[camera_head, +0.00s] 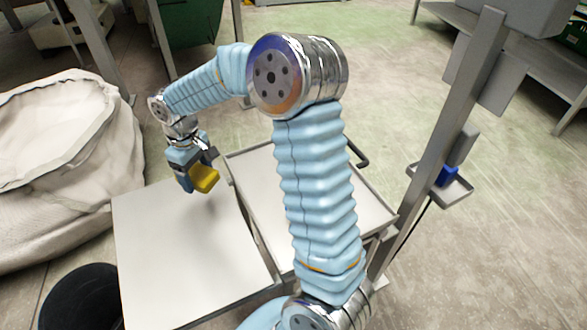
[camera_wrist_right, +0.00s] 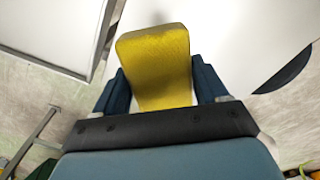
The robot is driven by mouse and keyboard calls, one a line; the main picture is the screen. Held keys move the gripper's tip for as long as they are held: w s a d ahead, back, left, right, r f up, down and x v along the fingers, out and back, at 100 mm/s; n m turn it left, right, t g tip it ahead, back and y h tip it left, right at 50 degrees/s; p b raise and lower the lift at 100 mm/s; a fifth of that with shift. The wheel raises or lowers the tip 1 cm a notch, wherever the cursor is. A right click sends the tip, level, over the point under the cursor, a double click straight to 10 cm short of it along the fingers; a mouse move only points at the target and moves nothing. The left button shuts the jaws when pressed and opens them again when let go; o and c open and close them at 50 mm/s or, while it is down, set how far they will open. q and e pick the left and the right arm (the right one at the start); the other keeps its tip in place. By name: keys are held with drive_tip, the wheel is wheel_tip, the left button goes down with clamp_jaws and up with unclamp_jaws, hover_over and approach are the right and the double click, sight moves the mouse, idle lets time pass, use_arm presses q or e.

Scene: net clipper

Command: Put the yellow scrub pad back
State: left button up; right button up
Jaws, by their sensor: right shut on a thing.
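The yellow scrub pad (camera_head: 205,178) is held between the fingers of my right gripper (camera_head: 195,180). In the head view they hang above the far part of the left grey table top. In the right wrist view the pad (camera_wrist_right: 155,65) fills the space between the two blue fingers of the gripper (camera_wrist_right: 160,85), with a pale surface behind it. The pad is clear of the table in the head view, though its exact height is hard to tell. My left gripper is not in view.
The left table top (camera_head: 180,260) is bare. A rimmed grey tray cart (camera_head: 262,185) stands beside it, partly hidden by my arm. A large pale sack (camera_head: 60,150) is at the left. A post carries a small tray (camera_head: 455,190) with a blue item (camera_head: 447,177) at the right.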

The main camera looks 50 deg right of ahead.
drive_tip(key=s+d+r+m+b, duration=0.35)
drive_tip(key=s+d+m, duration=0.65)
drive_tip(key=s+d, duration=0.85)
drive_tip(key=w+d+f, duration=0.1)
drive_tip(key=d+f, duration=0.1)
drive_tip(key=w+d+f+p, duration=0.1)
drive_tip(key=w+d+f, duration=0.1)
drive_tip(key=d+f, duration=0.1)
drive_tip(key=w+d+f, duration=0.2)
drive_tip(key=d+f, duration=0.1)
drive_tip(key=shift+d+p, duration=0.25)
drive_tip(key=shift+p, duration=0.05)
drive_tip(key=shift+w+d+f, duration=0.2)
drive_tip(key=shift+d+f, duration=0.1)
drive_tip(key=shift+f, duration=0.15)
wheel_tip(320, 180, down, 4)
drive_tip(key=shift+w+d+r, duration=0.15)
drive_tip(key=shift+r, duration=0.05)
drive_tip(key=shift+f, duration=0.1)
drive_tip(key=o, duration=1)
